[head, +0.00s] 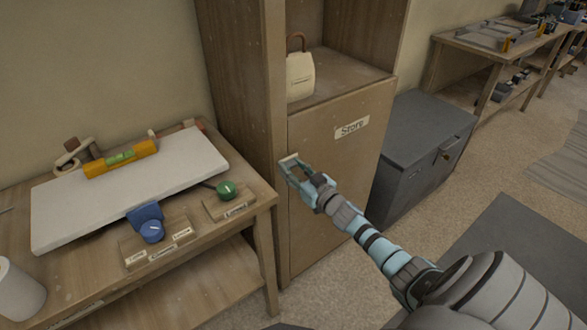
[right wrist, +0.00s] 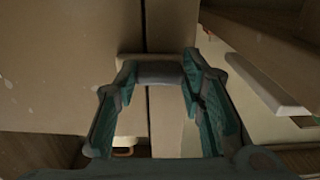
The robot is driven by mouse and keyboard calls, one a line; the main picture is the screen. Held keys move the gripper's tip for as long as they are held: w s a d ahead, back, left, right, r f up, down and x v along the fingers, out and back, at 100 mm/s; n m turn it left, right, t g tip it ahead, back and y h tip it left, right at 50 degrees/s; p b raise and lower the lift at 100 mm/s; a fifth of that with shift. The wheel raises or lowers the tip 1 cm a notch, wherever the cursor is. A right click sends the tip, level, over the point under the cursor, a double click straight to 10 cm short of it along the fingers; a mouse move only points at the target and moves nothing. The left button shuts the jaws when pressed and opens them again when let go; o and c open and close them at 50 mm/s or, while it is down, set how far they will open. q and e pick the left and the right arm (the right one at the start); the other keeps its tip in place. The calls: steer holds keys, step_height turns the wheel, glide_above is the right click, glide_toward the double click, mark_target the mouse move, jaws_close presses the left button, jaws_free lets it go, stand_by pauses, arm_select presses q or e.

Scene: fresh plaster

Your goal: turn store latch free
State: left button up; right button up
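The Store cabinet door (head: 338,185) has a pale label reading "Store" (head: 351,127) and looks shut. A small cream latch bar (head: 289,158) sits at the door's left edge. The latch also shows in the right wrist view (right wrist: 150,58), lying across the dark seam between door and frame. My right gripper (head: 294,171) is at the latch, its fingertips close to the bar. In the right wrist view its teal fingers (right wrist: 160,75) stand apart, with a grey piece between their tips; whether they touch the latch is unclear. My left gripper is out of view.
A cream bag (head: 300,77) stands on the shelf above the door. A grey chest (head: 420,145) stands right of the cabinet.

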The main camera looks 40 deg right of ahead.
steer(key=shift+c, duration=0.5)
steer(key=shift+n, duration=0.3)
steer(key=n, duration=0.3)
steer(key=shift+r, duration=0.15)
steer(key=n, duration=0.5)
steer(key=shift+a+r+b, duration=0.15)
steer(key=shift+r+b, duration=0.05)
steer(key=shift+b, duration=0.15)
steer(key=n, duration=0.1)
steer(key=n+b, duration=0.1)
steer(key=n, duration=0.3)
steer(key=shift+a+r, duration=0.1)
steer(key=shift+a, duration=0.15)
steer(key=shift+a+r+n+b, duration=0.15)
steer(key=shift+n+b, duration=0.35)
steer(key=shift+n, duration=1.6)
steer(key=o, duration=1.1)
steer(key=shift+o, duration=0.2)
